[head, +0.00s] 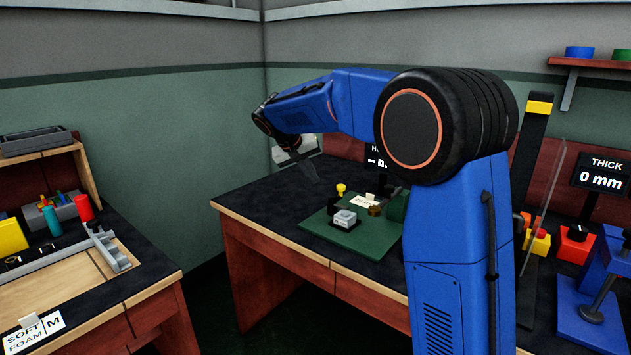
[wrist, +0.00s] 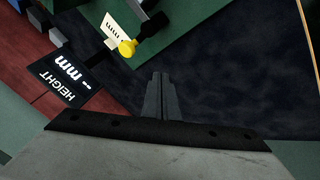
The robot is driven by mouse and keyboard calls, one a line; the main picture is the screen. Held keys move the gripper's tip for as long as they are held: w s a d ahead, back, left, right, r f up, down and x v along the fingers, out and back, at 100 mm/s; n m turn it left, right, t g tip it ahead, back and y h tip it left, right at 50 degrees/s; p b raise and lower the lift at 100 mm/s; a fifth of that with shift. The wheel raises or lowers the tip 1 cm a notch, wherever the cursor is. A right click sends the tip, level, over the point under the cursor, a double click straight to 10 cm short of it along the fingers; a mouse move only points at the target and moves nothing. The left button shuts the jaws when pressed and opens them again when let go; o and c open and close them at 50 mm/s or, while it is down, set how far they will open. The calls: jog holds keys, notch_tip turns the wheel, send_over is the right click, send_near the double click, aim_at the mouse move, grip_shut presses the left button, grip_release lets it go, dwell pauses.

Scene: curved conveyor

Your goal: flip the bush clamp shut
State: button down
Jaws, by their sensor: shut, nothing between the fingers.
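A green board (head: 372,240) lies on the dark worktop and carries a small fixture. A yellow knob (head: 341,189) stands at its far left side; in the wrist view the yellow knob (wrist: 127,48) sits at the end of a dark lever. This looks like the clamp's handle, but its position is hard to tell. A grey block on a dark base (head: 345,218) and a brown round piece (head: 375,210) are on the board. My gripper (head: 308,172) is shut and empty, above the worktop to the left of the knob. Its fingers (wrist: 161,82) are together, apart from the knob.
A HEIGHT display (wrist: 68,80) stands behind the board, partly hidden by my arm in the head view. A clear panel (head: 545,205) and a THICK display (head: 601,178) are at the right. The worktop left of the board is clear. Another bench (head: 70,285) stands at left.

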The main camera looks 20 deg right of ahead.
jog(key=w+v, duration=0.1)
jog(key=v, duration=0.7)
jog(key=shift+a+r, duration=0.25)
jog(key=shift+r, duration=0.15)
jog(key=shift+w, duration=0.15)
jog(key=s+d+f+n+y, duration=0.15)
jog(key=s+d, duration=0.25)
jog(key=s, duration=0.8)
jog(key=s+d+f+y, duration=0.2)
jog(key=s+d, duration=0.2)
jog(key=s, duration=0.8)
jog(key=s+f+y, duration=0.1)
jog(key=s+f, duration=0.6)
jog(key=s, duration=0.4)
jog(key=s+d+f+n+t+y, duration=0.1)
jog(key=s+f, duration=0.6)
jog(key=s, duration=0.5)
jog(key=shift+s+f, duration=0.15)
jog(key=shift+f, duration=0.25)
